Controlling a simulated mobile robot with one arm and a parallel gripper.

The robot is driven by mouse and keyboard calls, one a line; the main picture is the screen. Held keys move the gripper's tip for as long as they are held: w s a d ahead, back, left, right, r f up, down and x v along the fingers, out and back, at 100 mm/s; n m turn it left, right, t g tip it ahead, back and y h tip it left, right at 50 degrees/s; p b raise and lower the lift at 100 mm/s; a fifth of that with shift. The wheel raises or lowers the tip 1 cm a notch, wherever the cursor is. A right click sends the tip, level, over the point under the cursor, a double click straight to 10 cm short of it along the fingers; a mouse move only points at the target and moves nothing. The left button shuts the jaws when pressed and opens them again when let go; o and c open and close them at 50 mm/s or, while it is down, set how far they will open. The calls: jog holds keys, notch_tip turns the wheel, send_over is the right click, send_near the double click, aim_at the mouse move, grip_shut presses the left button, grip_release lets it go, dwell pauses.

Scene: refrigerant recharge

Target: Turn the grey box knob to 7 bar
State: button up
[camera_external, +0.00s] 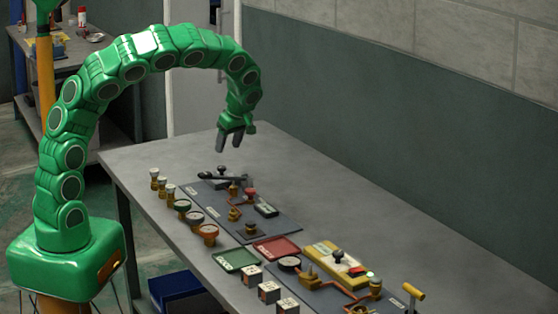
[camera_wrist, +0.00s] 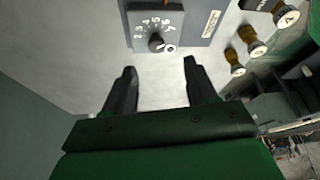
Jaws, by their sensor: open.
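The grey box (camera_wrist: 176,22) shows near the top of the wrist view, with an arc of white numbers on its face. Its dark round knob (camera_wrist: 156,42) sits at the box's lower edge, with a white mark at its right side. The digits are too small and tilted to tell the setting surely. In the outside view the grey box (camera_external: 216,182) lies at the far end of a dark panel, its black knob (camera_external: 222,170) on top. My gripper (camera_external: 231,146) is open and empty above and just beyond the box; its fingers (camera_wrist: 160,67) are apart from the knob.
The dark panel (camera_external: 285,222) carries brass fittings and a black lever beside the box. Brass pieces with white tops (camera_external: 154,174) and coloured valve wheels (camera_external: 182,205) line the left table edge. A wall (camera_external: 400,120) stands along the right. The table's far end (camera_external: 190,150) is clear.

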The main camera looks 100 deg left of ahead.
jog(key=d+r+m, duration=0.3)
jog(key=d+m, duration=0.1)
jog(key=d, duration=0.4)
jog(key=d+r+m+t, duration=0.1)
jog(key=d+r+m, duration=0.2)
jog(key=d, duration=0.5)
jog(key=d+r+m, duration=0.4)
jog(key=d, duration=0.4)
jog(key=shift+s+m+t, duration=0.2)
jog(key=shift+m+t, duration=0.1)
jog(key=s+d+m+h, duration=0.1)
jog(key=s+d+m, duration=0.7)
jog(key=d, duration=0.4)
jog(key=s+d+f+m+h, duration=0.1)
jog(key=s+d+m, duration=0.6)
jog(key=d+m, duration=0.3)
jog(key=d, duration=0.3)
jog(key=shift+s+d+f, duration=0.2)
jog(key=shift+s+f, duration=0.1)
jog(key=shift+s, duration=0.1)
jog(key=shift+w, duration=0.1)
